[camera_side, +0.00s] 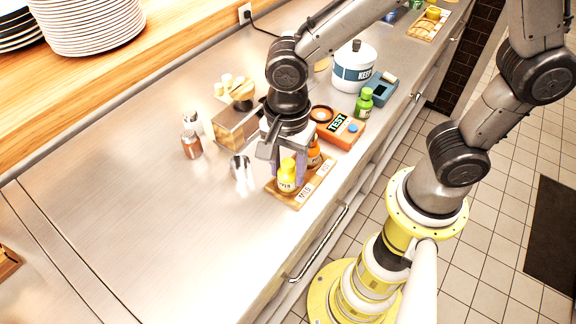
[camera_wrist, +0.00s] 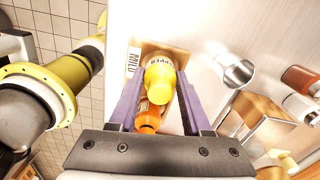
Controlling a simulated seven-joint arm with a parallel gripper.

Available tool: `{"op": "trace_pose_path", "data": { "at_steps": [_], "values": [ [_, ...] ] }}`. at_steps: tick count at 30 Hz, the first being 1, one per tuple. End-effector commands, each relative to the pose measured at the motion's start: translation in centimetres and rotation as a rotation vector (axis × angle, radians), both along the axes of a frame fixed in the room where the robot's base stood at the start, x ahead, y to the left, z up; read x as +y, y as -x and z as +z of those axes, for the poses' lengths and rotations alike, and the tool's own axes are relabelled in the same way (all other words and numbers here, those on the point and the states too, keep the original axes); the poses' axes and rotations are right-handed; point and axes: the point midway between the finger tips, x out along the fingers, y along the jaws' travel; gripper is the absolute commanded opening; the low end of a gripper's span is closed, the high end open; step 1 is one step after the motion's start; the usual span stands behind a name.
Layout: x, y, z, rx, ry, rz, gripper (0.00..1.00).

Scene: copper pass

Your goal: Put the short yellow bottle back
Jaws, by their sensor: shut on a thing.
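The short yellow bottle (camera_side: 287,178) is upright at the left end of a small wooden tray (camera_side: 299,203) labelled MILD and HOT. I cannot tell whether its base touches the tray. My gripper (camera_side: 281,172) points down and is shut on this bottle. In the wrist view the yellow bottle (camera_wrist: 158,82) sits between the two purple fingers of my gripper (camera_wrist: 160,80), and the tray (camera_wrist: 150,47) shows beyond it. An orange bottle (camera_side: 314,152) stands close behind it, at the HOT side, and also shows in the wrist view (camera_wrist: 147,121).
A metal cup (camera_side: 240,168) and two shakers (camera_side: 191,144) are left of the tray. A metal box (camera_side: 236,127), an orange TEST device (camera_side: 340,130), a green bottle (camera_side: 364,103) and a KEEP pot (camera_side: 353,70) stand behind.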

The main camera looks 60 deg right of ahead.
Motion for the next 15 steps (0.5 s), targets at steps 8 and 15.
{"op": "trace_pose_path", "data": {
  "at_steps": [8, 15],
  "values": [
    [-0.01, 0.03, -0.12, 0.001, 0.001, 0.000, 0.78],
    [-0.01, 0.01, -0.01, 0.000, 0.000, 0.000, 0.78]
  ]
}}
